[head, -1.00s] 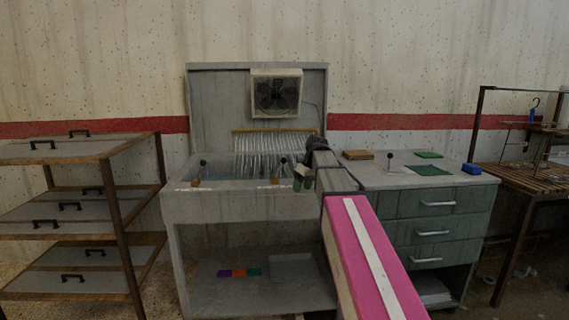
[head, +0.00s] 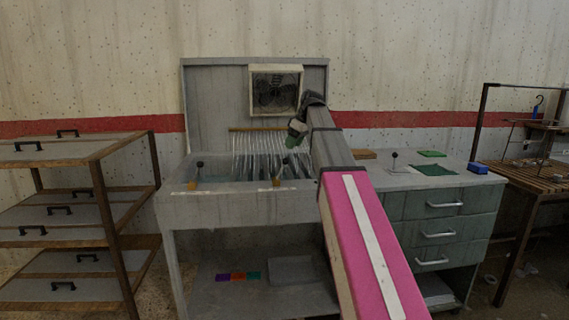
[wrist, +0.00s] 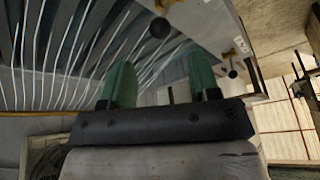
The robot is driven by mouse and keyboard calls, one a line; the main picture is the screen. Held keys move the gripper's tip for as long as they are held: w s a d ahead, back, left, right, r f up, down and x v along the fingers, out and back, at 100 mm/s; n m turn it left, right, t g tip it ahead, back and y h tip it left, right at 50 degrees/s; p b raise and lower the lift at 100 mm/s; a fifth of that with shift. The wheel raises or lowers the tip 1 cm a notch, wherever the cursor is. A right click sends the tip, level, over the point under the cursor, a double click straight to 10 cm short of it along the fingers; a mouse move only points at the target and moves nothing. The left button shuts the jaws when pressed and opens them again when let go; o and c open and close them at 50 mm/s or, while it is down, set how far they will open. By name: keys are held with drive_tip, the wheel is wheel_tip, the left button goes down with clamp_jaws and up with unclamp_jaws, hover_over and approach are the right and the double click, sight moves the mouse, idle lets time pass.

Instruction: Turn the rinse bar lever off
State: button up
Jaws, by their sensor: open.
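A grey sink (head: 215,210) has a brass rinse bar (head: 240,129) at the back, with many thin white water streams (head: 250,150) below it. Two levers with black knobs and brass bases stand on its front rim: a left lever (head: 199,165) and a right lever (head: 285,162). Both stand up at a similar slant; their labels are too small to read. My gripper (head: 293,138) is open and empty, above the right lever and apart from it. In the wrist view its green fingers (wrist: 161,82) show, with one black knob (wrist: 160,27) beyond them and another knob (wrist: 232,73) further right.
A fan box (head: 275,90) hangs on the sink's back panel, close behind my gripper. A drawer cabinet (head: 430,205) with a small lever (head: 393,160) on top stands right. A shelf rack (head: 75,150) stands left. The space above the sink's left half is clear.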

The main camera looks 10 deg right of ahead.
sight(285, 162)
drive_tip(key=x, duration=0.9)
drive_tip(key=shift+f, duration=0.25)
drive_tip(key=shift+w, duration=0.1)
clamp_jaws()
